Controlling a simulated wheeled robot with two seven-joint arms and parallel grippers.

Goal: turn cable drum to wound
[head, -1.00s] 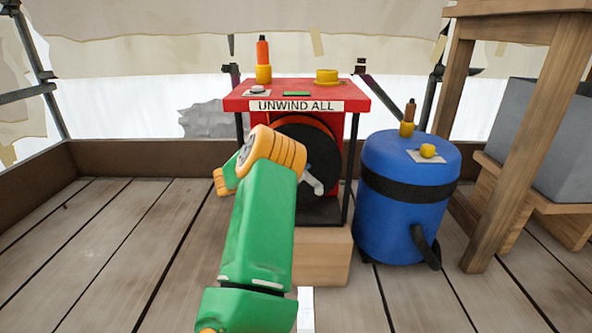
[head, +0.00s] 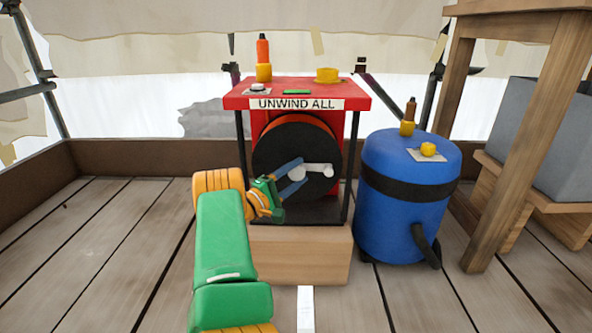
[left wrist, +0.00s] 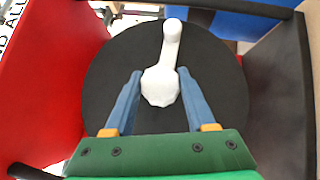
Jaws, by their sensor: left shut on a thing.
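The cable drum (head: 275,150) is a black disc with an orange rim in a red housing, facing me. A white crank (head: 318,170) on its face points to the right. In the left wrist view the crank (left wrist: 171,45) points up across the black disc (left wrist: 110,75), its thicker end near the disc's middle. My left gripper (head: 303,173) reaches in from the lower left, its blue fingers shut on the crank's thick end. In the left wrist view the fingers (left wrist: 160,84) flank that end; the contact is hard to see. My right gripper is not in view.
The housing's red top (head: 235,101) has an "UNWIND ALL" label (head: 295,104), an orange-and-yellow post (head: 263,60) and a yellow knob (head: 327,75). A wooden block (head: 310,255) supports it. A blue barrel (head: 400,225) stands close at right. Plank floor (head: 110,240) is clear at left.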

